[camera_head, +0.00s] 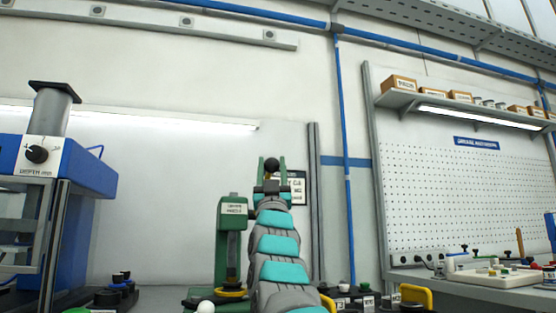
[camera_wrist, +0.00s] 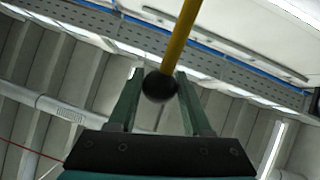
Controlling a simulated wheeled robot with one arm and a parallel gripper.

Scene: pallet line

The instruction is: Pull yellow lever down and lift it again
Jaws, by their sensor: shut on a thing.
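The yellow lever (camera_wrist: 180,40) shows in the wrist view as a yellow rod running from the top edge down to a round black knob (camera_wrist: 159,86). My gripper (camera_wrist: 158,88) has its two green fingers on either side of this knob and is shut on it. In the head view the black knob (camera_head: 271,165) shows between the fingertips of my gripper (camera_head: 270,168), raised high in front of the wall. The yellow rod cannot be made out there. A green press (camera_head: 233,240) with a white label stands just left of my arm, partly hidden by it.
A blue machine (camera_head: 85,165) with a dial stands at the left. A pegboard (camera_head: 455,190) and a shelf with small boxes (camera_head: 398,84) are at the right. Yellow handles (camera_head: 416,295) and small dark parts (camera_head: 115,290) stand low near my arm.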

